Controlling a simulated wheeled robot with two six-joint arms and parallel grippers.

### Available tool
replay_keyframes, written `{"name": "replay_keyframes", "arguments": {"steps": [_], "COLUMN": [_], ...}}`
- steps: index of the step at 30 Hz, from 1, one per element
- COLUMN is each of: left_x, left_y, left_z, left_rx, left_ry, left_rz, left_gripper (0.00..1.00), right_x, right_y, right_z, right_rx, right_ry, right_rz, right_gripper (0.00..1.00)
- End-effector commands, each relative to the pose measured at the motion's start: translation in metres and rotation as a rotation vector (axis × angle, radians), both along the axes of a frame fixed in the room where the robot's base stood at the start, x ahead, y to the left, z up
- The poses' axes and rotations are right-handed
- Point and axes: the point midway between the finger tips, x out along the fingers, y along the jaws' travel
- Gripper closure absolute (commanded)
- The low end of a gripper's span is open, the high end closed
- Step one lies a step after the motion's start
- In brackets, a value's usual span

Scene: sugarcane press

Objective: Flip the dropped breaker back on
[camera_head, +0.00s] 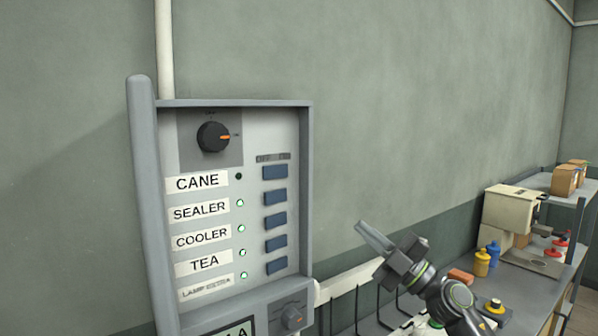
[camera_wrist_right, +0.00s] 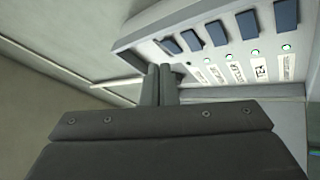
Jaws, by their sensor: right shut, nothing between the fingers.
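The grey breaker panel (camera_head: 222,106) hangs on the wall with a column of blue breaker switches. The CANE breaker (camera_head: 275,172) is the top one, and the lamp (camera_head: 239,176) beside its label is dark. The lamps by SEALER, COOLER, TEA and LAMP EXTRA glow green. I cannot tell the CANE switch's tilt clearly. My right gripper (camera_head: 364,229) is shut and empty, right of the panel and apart from it in the head view. In the right wrist view its fingers (camera_wrist_right: 159,72) point toward the CANE end of the breaker row (camera_wrist_right: 170,45). My left gripper is out of view.
A black rotary knob (camera_head: 213,137) with an orange mark sits above the breakers, and a smaller knob (camera_head: 292,316) below. A bench (camera_head: 553,272) at the right holds a cream machine (camera_head: 510,210) and bottles. The wall above my right gripper is clear.

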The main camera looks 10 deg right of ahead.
Motion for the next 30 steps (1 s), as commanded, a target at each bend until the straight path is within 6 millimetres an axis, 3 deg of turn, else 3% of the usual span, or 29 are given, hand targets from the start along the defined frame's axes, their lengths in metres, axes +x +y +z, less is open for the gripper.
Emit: {"name": "replay_keyframes", "arguments": {"steps": [1,6,12,19,30], "left_x": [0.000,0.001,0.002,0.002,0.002], "left_y": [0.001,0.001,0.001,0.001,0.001], "left_z": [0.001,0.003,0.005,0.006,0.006], "left_rx": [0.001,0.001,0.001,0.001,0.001], "left_ry": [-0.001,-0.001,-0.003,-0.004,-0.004], "left_rz": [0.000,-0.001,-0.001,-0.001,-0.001], "left_gripper": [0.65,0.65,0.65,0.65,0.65], "right_x": [-0.001,-0.006,-0.012,-0.015,-0.015], "right_y": [0.006,0.023,0.025,0.019,0.018], "right_z": [0.019,0.061,0.092,0.107,0.108], "right_rx": [-0.066,-0.300,-0.533,-0.661,-0.677], "right_ry": [-0.030,-0.070,-0.048,-0.005,0.004], "right_rz": [0.035,0.140,0.187,0.192,0.193], "right_gripper": [1.00,1.00,1.00,1.00,1.00]}}
